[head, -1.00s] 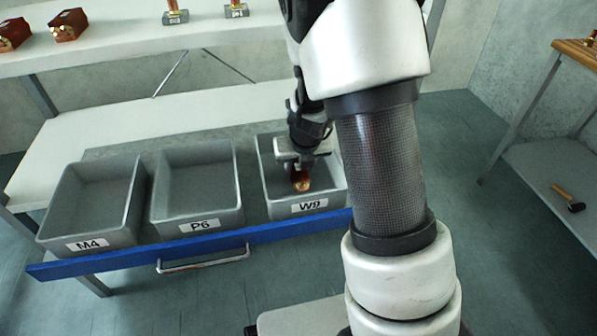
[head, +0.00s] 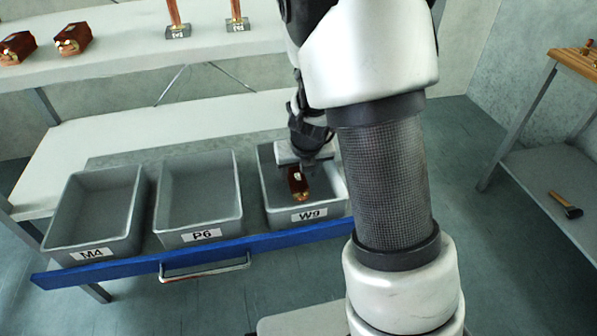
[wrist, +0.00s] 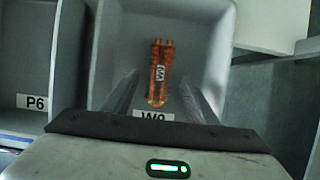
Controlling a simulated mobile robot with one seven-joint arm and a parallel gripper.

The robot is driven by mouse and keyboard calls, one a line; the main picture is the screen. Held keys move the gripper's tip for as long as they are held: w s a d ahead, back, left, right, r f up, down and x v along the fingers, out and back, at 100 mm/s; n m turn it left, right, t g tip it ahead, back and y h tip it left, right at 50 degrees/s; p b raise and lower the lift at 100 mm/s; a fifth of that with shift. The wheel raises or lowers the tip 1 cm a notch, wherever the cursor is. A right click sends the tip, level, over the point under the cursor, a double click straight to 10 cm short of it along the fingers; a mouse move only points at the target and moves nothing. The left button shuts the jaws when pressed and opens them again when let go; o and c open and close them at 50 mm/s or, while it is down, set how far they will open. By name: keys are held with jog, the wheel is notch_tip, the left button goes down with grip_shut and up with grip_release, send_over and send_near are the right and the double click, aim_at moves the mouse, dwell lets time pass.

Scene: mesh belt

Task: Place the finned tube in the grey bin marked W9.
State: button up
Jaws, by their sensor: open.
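The finned tube (head: 298,182) is a copper-brown piece with a small white label. It lies in the grey bin marked W9 (head: 338,196), the right one of the three bins. The wrist view shows the finned tube (wrist: 160,75) on the floor of the W9 bin (wrist: 205,25), between and beyond my fingers. My gripper (wrist: 158,95) is open, with clear gaps between both fingers and the tube. In the head view my gripper (head: 303,162) is over the bin's back part, and its fingertips are hard to make out.
Bins M4 (head: 92,254) and P6 (head: 202,236) stand empty to the left. A blue drawer front (head: 120,274) with a handle runs before the bins. A shelf above (head: 120,48) holds several copper pieces. A side bench with a hammer (head: 565,205) is at right.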

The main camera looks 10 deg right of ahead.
jog(key=s+a+r+n+y+p, duration=0.1)
jog(key=s+a+r+n+p, duration=0.1)
jog(key=s+r+n, duration=0.55)
jog(key=s+a+r+n+y+p, duration=0.25)
jog(key=r+n, duration=0.65)
jog(key=r, duration=0.5)
jog(key=s+d+r+n+h, duration=0.1)
jog(key=s+d+r+n, duration=0.1)
jog(key=s+n, duration=0.5)
jog(key=s+d+r+n+t+h, duration=0.1)
jog(key=s+r+n, duration=0.4)
jog(key=n, duration=0.7)
jog(key=shift+s+d+r+h, duration=0.3)
jog(key=shift+s+d+h, duration=0.3)
jog(key=shift+s+h, duration=0.2)
jog(key=shift+n, duration=0.25)
